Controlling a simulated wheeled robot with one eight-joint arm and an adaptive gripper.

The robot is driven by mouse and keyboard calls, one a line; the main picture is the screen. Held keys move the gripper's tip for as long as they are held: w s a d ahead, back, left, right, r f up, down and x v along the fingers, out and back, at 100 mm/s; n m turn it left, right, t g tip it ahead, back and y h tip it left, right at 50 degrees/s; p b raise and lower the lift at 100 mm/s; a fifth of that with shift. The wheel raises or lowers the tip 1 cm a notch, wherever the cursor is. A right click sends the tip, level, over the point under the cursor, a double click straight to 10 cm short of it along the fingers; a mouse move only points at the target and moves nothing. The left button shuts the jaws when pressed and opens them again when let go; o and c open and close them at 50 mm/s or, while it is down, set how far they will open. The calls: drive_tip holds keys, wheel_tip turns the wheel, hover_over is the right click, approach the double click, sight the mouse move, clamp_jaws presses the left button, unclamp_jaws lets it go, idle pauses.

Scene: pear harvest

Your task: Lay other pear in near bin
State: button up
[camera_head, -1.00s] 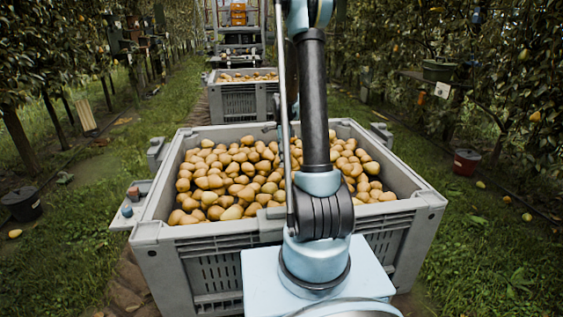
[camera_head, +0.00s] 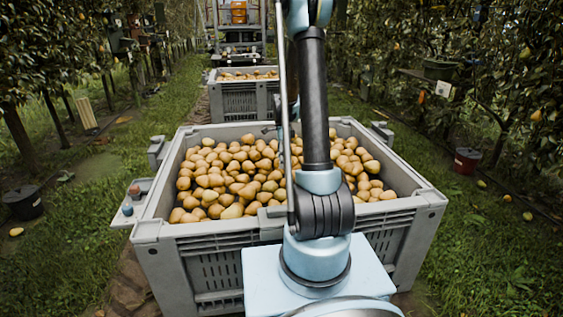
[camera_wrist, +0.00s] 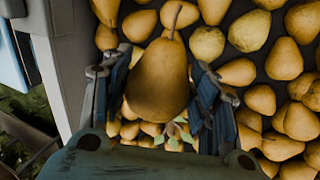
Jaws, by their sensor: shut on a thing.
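A large yellow-brown pear (camera_wrist: 158,82) is between the two fingers of my gripper (camera_wrist: 158,105) in the wrist view, stem pointing up in the picture. My gripper is shut on it, above the pears in the near bin. The near bin (camera_head: 158,231) is a grey slatted crate in the head view, largely filled with pears (camera_head: 232,178). Its pale wall (camera_wrist: 58,75) shows at the left of the wrist view. In the head view my arm covers the middle of the bin, and my gripper is not visible there.
A second grey bin (camera_head: 238,99) with pears stands behind the near one. A red bucket (camera_head: 467,160) is on the grass at the right and a dark bucket (camera_head: 23,202) at the left. Tree rows line both sides. A side tray (camera_head: 131,208) sits at the bin's left.

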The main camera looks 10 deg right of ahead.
drive_tip(key=shift+f, duration=4.3)
drive_tip(key=o, duration=1.3)
